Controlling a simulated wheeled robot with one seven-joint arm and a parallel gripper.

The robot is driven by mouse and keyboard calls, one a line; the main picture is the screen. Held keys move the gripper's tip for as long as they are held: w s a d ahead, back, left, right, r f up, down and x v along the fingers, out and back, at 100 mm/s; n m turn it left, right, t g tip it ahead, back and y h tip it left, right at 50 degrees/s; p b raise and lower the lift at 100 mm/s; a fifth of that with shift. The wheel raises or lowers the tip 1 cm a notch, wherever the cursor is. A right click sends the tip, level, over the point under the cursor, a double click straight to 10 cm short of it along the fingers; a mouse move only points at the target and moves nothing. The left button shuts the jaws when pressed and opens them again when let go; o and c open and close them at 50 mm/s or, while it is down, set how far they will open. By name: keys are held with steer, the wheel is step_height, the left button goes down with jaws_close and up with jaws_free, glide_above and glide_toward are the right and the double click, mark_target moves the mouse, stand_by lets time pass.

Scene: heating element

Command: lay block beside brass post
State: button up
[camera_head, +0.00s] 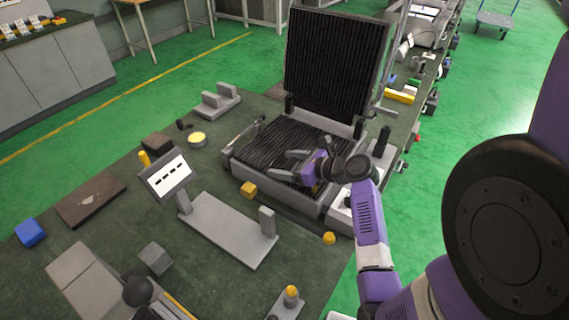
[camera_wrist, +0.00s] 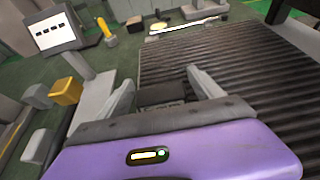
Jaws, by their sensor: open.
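My gripper (camera_head: 284,166) is open over the dark ribbed lower plate (camera_head: 280,135) of the heating element. In the wrist view its fingers (camera_wrist: 162,88) are spread, with a dark grey blocky shape (camera_wrist: 160,94) between them; I cannot tell whether it is a loose block. Several blocks lie on the bench: a yellow one (camera_head: 249,189) just left of the plate, a grey one (camera_head: 155,258) and a blue one (camera_head: 30,232). A yellow, brass-like post (camera_head: 145,158) stands behind the small sign; it also shows in the wrist view (camera_wrist: 104,28).
The ribbed upper plate (camera_head: 335,60) stands raised behind my gripper. The sign (camera_head: 168,178) stands on the left, near a grey bracket (camera_head: 225,228) in front. A yellow-topped disc (camera_head: 197,138) and a dark brown slab (camera_head: 90,198) lie on the green bench mat.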

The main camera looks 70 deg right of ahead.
steer(key=shift+r, duration=0.2)
steer(key=v, duration=1.2)
steer(key=shift+f, duration=0.1)
